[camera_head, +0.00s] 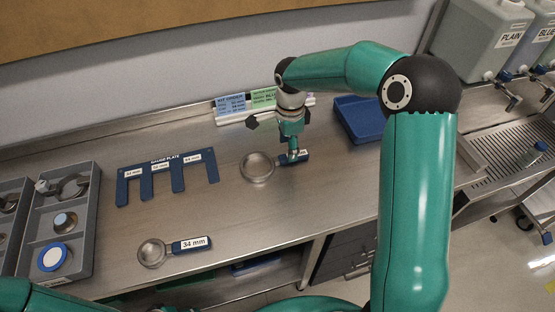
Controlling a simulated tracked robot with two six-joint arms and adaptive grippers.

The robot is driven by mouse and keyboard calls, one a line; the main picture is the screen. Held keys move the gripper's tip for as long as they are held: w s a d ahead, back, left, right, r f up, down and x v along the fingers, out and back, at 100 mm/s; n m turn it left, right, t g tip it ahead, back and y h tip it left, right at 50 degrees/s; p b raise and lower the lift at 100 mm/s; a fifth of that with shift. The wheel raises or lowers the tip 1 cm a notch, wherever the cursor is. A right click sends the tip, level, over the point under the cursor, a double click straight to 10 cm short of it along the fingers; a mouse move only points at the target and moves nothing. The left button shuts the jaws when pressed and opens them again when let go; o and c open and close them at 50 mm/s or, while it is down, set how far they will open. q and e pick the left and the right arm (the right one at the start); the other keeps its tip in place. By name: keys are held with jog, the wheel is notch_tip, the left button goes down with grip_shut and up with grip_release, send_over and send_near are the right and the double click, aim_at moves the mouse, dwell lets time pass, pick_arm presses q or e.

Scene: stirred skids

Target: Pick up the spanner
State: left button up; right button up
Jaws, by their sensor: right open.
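Two spanner-like tools with round metal heads and blue labelled handles lie on the steel bench. The nearer one (190,246) is marked 34 mm and lies at the front, with its handle pointing right. The farther one (257,166) lies near the bench middle. Its label is mostly hidden by my right gripper (293,157). The right gripper points down at that handle and is open; whether it touches the handle I cannot tell. My left gripper is out of view.
A blue gauge plate (166,160) lies left of centre. A grey divided tray (87,215) with metal parts stands at the left. A blue bin (358,118) sits right of my gripper. Blue and green cards (232,104) stand at the back.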

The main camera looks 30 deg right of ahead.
jog(key=shift+f+p, duration=0.4)
jog(key=shift+f, duration=1.55)
grip_shut()
